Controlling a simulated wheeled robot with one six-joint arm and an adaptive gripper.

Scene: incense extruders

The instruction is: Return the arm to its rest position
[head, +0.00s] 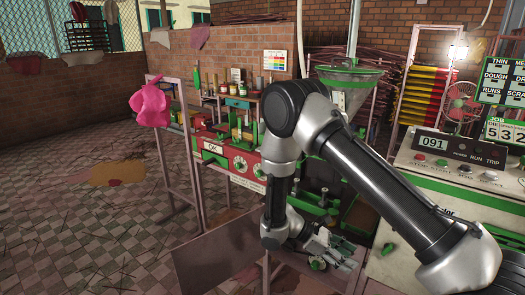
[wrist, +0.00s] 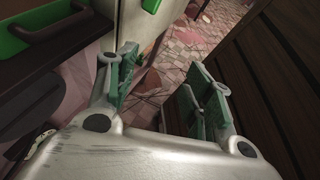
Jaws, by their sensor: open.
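My gripper (head: 338,251) shows in the head view low and right of the middle, at the end of my bent arm, which reaches in from the right. In the wrist view my gripper (wrist: 160,95) has its two green-padded fingers well apart, with nothing between them. The floor shows through the gap. The arm is folded with its elbow high, in front of the green-rimmed funnel and the machines. It hides part of the equipment behind it.
A red machine (head: 240,160) with dials stands behind the arm. A pink bundle (head: 152,104) sits on a frame at left. In the wrist view a dark slatted surface (wrist: 275,85) is close at right. Tiled floor (head: 75,215) at left is mostly open.

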